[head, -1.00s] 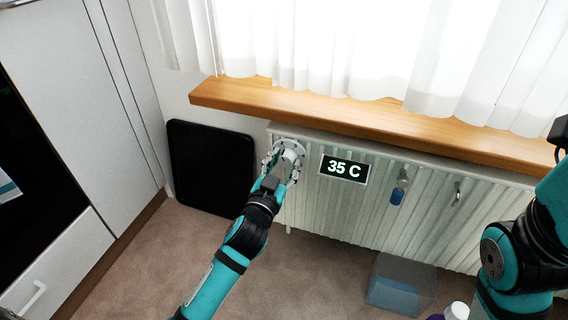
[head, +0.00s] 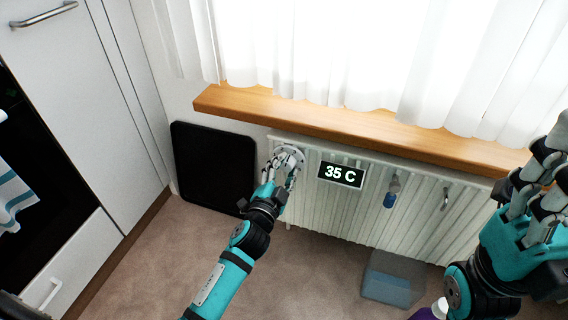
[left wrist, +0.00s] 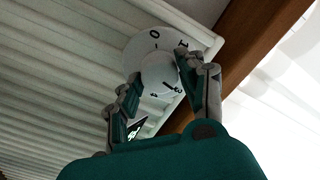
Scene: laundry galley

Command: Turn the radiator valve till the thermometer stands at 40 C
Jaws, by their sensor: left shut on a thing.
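The white radiator valve (left wrist: 158,72) shows in the left wrist view with a dial marked 0, 1 and further figures. My left gripper (head: 284,163) is at the valve on the radiator's upper left corner; in the left wrist view its fingers (left wrist: 165,95) are shut on the knob from both sides. The thermometer (head: 341,175) is a dark display on the radiator front, right of the gripper, reading 35 C. My right gripper (head: 538,190) is at the right edge of the head view, away from the radiator; its fingers partly overlap, so its opening is unclear.
The ribbed white radiator (head: 330,215) stands below a wooden sill (head: 330,120). A blue tag (head: 390,197) and a metal hook (head: 445,199) are on its front. A grey-blue box (head: 391,281) stands on the floor below. A black panel (head: 213,168) leans left of the valve.

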